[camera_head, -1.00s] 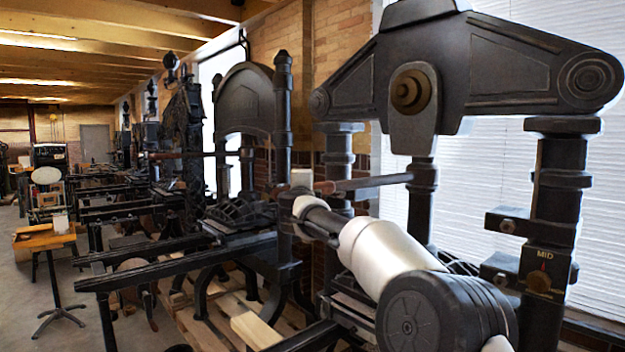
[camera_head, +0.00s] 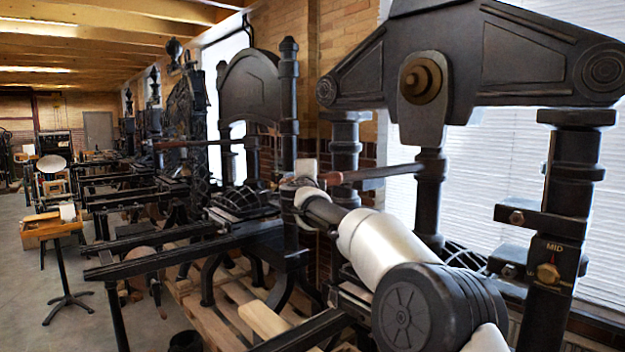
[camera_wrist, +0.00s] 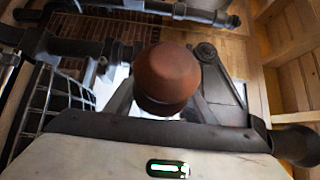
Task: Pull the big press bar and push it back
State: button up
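The big press bar (camera_head: 385,173) runs nearly level across the front of the large dark press (camera_head: 470,55) and ends at the left in a reddish-brown wooden handle (camera_head: 331,179). My gripper (camera_head: 308,183) is at that handle end, in front of the press's left column. In the wrist view the handle's rounded brown end (camera_wrist: 167,75) stands close in front of my pale hand. My fingers do not show clearly, so I cannot tell whether they are closed around the handle. My forearm hides part of the lower press.
A second dark press (camera_head: 250,95) stands just left, with several more beyond. Its dark rails (camera_head: 180,255) jut left below my gripper. A wooden pallet (camera_head: 225,300) lies underneath. A small wooden-topped stand (camera_head: 52,226) is at far left, with clear floor around it.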

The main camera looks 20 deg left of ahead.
jog(key=shift+s+f, duration=0.1)
jog(key=shift+f, duration=0.1)
jog(key=b+v, duration=0.5)
jog(key=v, duration=1.2)
jog(key=shift+s, duration=0.2)
